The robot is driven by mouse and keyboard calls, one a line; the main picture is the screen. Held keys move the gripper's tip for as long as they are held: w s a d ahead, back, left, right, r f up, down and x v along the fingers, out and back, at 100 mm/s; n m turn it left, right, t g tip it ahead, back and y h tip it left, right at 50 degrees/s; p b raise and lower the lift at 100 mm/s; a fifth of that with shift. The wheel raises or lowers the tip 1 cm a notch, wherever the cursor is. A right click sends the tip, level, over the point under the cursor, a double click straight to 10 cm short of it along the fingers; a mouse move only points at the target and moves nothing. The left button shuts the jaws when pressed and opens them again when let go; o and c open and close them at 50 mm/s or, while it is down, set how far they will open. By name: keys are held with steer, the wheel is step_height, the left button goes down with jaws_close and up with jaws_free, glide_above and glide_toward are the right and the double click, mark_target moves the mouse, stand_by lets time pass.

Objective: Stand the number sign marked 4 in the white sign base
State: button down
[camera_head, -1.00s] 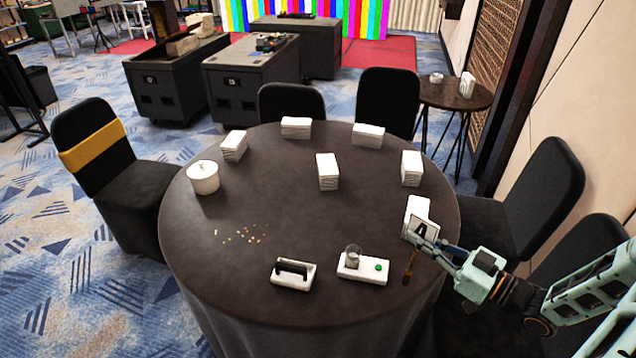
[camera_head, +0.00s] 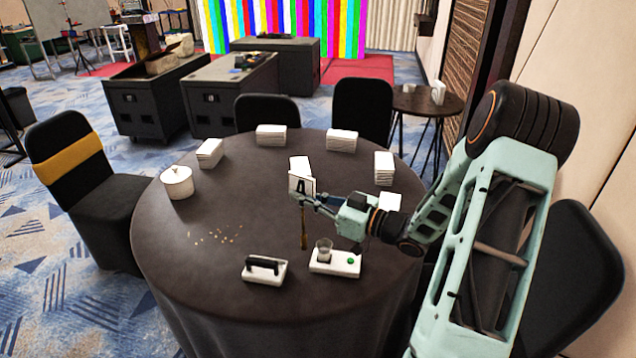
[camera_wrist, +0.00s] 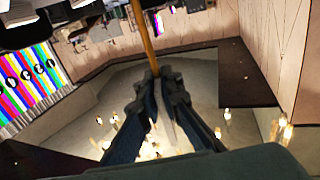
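The number sign (camera_head: 300,185) is a white card with a black 4 on a brown wooden stick (camera_head: 304,232) that points down. My gripper (camera_head: 312,200) is shut on it, just below the card. In the wrist view my fingers (camera_wrist: 163,82) close around the stick (camera_wrist: 143,38). The sign looks upright, held above the table. A white block with a clear cup and a green dot, apparently the white sign base (camera_head: 347,265), lies near the table's front edge. The stick's lower end appears left of and behind the cup, apart from it.
On the round dark table (camera_head: 225,205), a white block with a black handle (camera_head: 264,269) lies left of the base, near scattered crumbs (camera_head: 215,236). A white lidded pot (camera_head: 177,182) and several white napkin stacks (camera_head: 271,135) stand around the rim. Chairs surround the table.

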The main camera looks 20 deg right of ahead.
steer(key=w+d+r+m+t+h+b, duration=0.25)
steer(key=d+r+h+b, duration=0.2)
steer(key=d, duration=0.25)
step_height(320, 180, down, 12)
steer(key=b, duration=0.9)
steer(key=shift+w+d, duration=0.2)
steer(key=shift+w, duration=0.2)
steer(key=shift+f+m+y, duration=0.25)
stand_by(0.5)
steer(key=shift+f+b, duration=1.6)
steer(key=shift+f, duration=0.45)
steer(key=c, duration=2.6)
jaws_free()
steer(key=o, duration=0.5)
steer(key=shift+s, duration=0.1)
